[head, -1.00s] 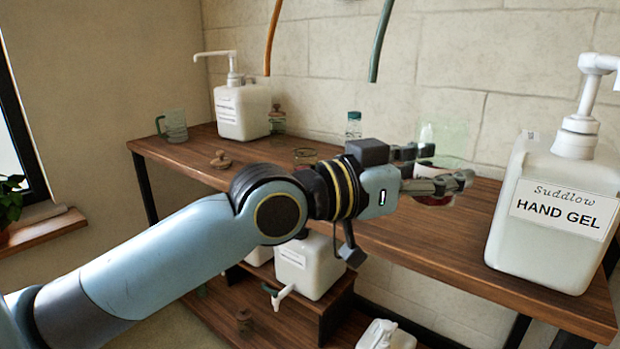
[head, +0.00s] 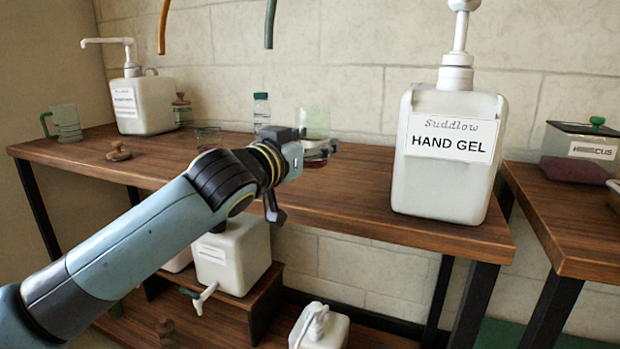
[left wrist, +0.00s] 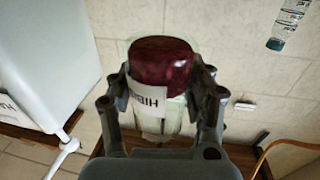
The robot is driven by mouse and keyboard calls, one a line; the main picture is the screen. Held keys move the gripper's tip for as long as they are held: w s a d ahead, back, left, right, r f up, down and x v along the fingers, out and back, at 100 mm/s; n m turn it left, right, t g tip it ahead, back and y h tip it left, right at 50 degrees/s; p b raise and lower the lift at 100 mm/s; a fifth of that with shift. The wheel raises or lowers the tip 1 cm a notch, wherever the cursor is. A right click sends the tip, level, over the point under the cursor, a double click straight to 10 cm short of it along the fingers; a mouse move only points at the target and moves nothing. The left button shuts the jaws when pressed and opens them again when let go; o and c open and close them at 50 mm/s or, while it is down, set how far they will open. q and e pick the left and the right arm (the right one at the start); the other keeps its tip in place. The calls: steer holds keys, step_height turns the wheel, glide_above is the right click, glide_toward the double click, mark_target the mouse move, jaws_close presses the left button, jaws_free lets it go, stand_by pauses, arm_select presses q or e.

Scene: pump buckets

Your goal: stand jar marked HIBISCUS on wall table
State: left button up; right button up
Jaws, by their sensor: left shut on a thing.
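My left gripper (head: 318,148) is shut on a clear greenish jar (head: 316,123) with dark red contents at its lower end. In the left wrist view the jar (left wrist: 161,62) is between the two fingers, and its white label (left wrist: 148,100) shows "HIBI", partly hidden by a finger. The gripper is over the long wooden table (head: 360,190) along the wall; I cannot tell whether the jar touches it. My right gripper is not in view.
A big white HAND GEL pump bottle (head: 445,155) stands right of the gripper. A green-knobbed box (head: 580,155) with a label ending "SCUS" is on a second table (head: 560,220). A small bottle (head: 261,110) and a wooden lid (head: 118,152) are on the long table.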

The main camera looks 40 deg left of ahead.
arm_select(q)
steer(key=shift+w+a+f, duration=0.3)
steer(key=shift+w, duration=0.15)
steer(key=shift+w+a+f, duration=0.3)
steer(key=shift+w, duration=0.15)
steer(key=shift+f+b, duration=0.75)
steer(key=shift+f, duration=0.3)
step_height(320, 180, down, 2)
steer(key=shift+b, duration=0.45)
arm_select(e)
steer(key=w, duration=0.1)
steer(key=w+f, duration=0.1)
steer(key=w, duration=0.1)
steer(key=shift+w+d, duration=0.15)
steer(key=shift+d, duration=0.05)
arm_select(q)
steer(key=o, duration=1)
steer(key=shift+f, duration=0.15)
steer(key=o, duration=0.5)
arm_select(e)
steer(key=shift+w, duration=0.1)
